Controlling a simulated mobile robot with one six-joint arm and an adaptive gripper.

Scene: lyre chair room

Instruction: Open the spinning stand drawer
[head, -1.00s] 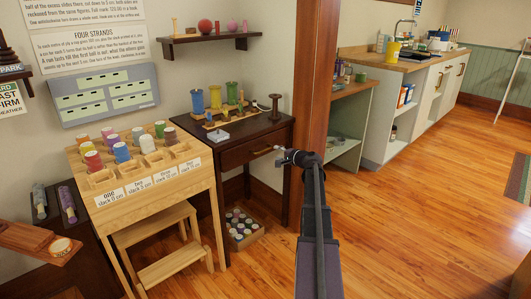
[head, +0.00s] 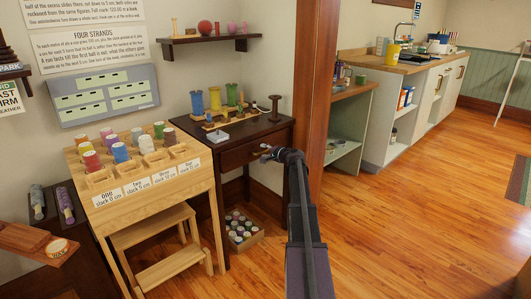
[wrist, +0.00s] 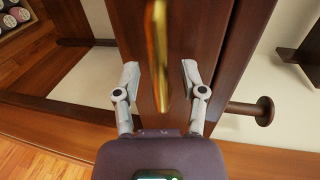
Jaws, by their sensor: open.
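The dark wood spinning stand (head: 183,122) is against the wall, with its drawer (head: 236,156) under the top. The drawer looks shut. My gripper (head: 266,152) is at the drawer front, and my arm hides part of the stand's right side. In the wrist view the drawer front (wrist: 134,22) is close ahead, with a brass handle (wrist: 158,40) upright in the picture. My gripper (wrist: 159,75) is open, one finger on either side of the handle, with gaps showing on both sides. I cannot tell how deep the handle sits between the fingers.
Spools and a small tray (head: 218,136) stand on the stand's top. A light wood rack (head: 90,192) with a step stool is to its left. A box of spools (head: 243,238) is on the floor below. A wooden post (head: 316,70) is close right; floor beyond is clear.

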